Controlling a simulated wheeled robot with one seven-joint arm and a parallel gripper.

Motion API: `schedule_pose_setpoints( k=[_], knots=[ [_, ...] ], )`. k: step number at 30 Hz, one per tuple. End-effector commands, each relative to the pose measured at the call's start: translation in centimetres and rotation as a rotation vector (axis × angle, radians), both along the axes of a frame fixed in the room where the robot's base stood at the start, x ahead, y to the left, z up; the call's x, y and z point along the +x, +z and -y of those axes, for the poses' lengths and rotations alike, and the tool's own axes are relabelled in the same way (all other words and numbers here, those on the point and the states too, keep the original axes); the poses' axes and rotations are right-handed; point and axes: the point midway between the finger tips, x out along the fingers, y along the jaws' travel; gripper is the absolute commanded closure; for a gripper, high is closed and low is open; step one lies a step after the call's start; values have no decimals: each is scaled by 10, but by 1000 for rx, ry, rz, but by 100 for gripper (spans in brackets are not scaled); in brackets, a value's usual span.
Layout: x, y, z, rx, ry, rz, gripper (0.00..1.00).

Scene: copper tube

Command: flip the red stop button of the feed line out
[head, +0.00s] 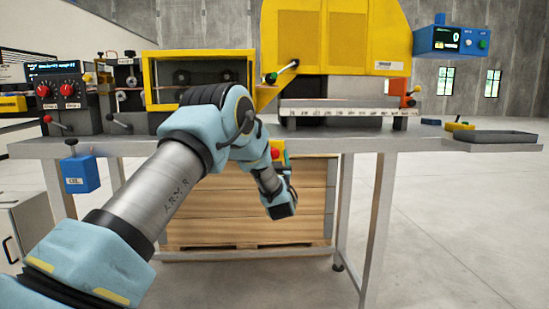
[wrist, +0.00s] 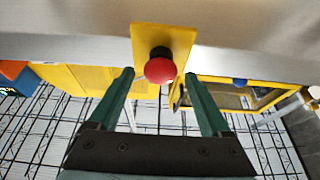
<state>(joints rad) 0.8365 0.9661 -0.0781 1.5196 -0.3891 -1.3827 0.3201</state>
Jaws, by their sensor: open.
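The red stop button (wrist: 159,70) is a round red knob on a dark stem, on a yellow plate (wrist: 148,40) at the table edge. In the wrist view it sits between the tips of my gripper (wrist: 159,76), whose two green fingers are open with a gap on each side of it. I cannot tell how far in depth the tips are from it. In the head view a small red part of the button (head: 276,152) shows beside my arm, under the table's front edge. My fingers are not clearly visible in that view.
The table (head: 350,145) carries a yellow machine (head: 340,35), a yellow-framed box (head: 200,58) and a control box with red knobs (head: 58,90). A blue box (head: 80,174) hangs at the left edge. Wooden crating (head: 240,230) stands below. The floor at the right is clear.

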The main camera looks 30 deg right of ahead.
Motion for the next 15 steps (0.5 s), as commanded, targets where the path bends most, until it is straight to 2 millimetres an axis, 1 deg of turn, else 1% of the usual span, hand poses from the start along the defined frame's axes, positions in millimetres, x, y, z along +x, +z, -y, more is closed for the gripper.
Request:
schedule_pose_setpoints(
  k=[4, 7, 15],
  knots=[
    [-2, -1, -1, 0, 0, 0, 18],
    [-11, -6, -4, 2, -2, -1, 18],
    [-54, -27, -24, 3, -1, -2, 18]
  ],
)
